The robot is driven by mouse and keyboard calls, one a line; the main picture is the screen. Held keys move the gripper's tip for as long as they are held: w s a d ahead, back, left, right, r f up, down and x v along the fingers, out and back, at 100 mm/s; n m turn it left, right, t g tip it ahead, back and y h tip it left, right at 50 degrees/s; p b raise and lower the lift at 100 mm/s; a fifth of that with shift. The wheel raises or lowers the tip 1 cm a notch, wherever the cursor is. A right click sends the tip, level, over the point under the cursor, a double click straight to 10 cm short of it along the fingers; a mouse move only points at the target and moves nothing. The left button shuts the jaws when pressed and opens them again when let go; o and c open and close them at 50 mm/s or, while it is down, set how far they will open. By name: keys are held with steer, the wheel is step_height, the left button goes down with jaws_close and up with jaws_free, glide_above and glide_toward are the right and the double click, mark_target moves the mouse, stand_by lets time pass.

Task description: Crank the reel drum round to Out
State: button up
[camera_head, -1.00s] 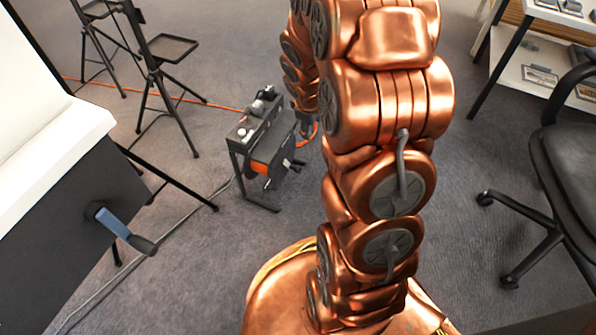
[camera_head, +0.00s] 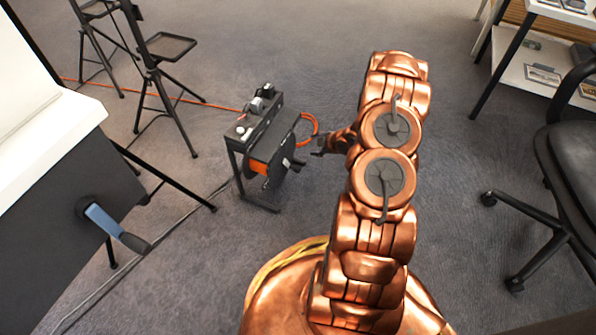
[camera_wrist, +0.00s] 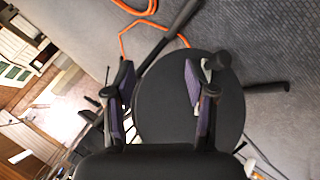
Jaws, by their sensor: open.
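The reel drum (camera_head: 262,160), wound with orange cable, sits in a dark floor stand (camera_head: 239,168) left of my arm in the head view. A short dark crank sticks out from its right side. My gripper (camera_head: 319,145) is just right of the reel, apart from it in that view. In the wrist view my gripper (camera_wrist: 160,70) is open and empty, its two fingers in front of the drum's round black side (camera_wrist: 170,112). A dark knob shows close by the right finger; I cannot tell if they touch. No Out mark is readable.
Tripod stands (camera_head: 168,95) are behind the reel. An orange cable (camera_head: 205,104) and a grey cable cross the carpet. A black chair (camera_head: 566,170) is at right.

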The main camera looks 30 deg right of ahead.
mark_target(298, 170)
steer(key=s+a+f+n+t+y+b, duration=0.2)
steer(key=s+a+f+t+y, duration=0.3)
steer(key=f, duration=0.4)
steer(key=shift+t+h, duration=0.3)
steer(key=shift+h, duration=0.3)
steer(key=b+x, duration=0.1)
steer(key=x, duration=0.1)
steer(key=b+x, duration=0.1)
steer(key=x, duration=0.1)
steer(key=shift+w+a+f+b, duration=0.2)
steer(key=shift+a+b, duration=0.15)
steer(key=shift+a, duration=0.15)
steer(key=shift+b+x, duration=0.35)
steer(key=shift+x, duration=0.55)
steer(key=shift+r, duration=0.15)
steer(key=shift+c, duration=0.2)
jaws_close()
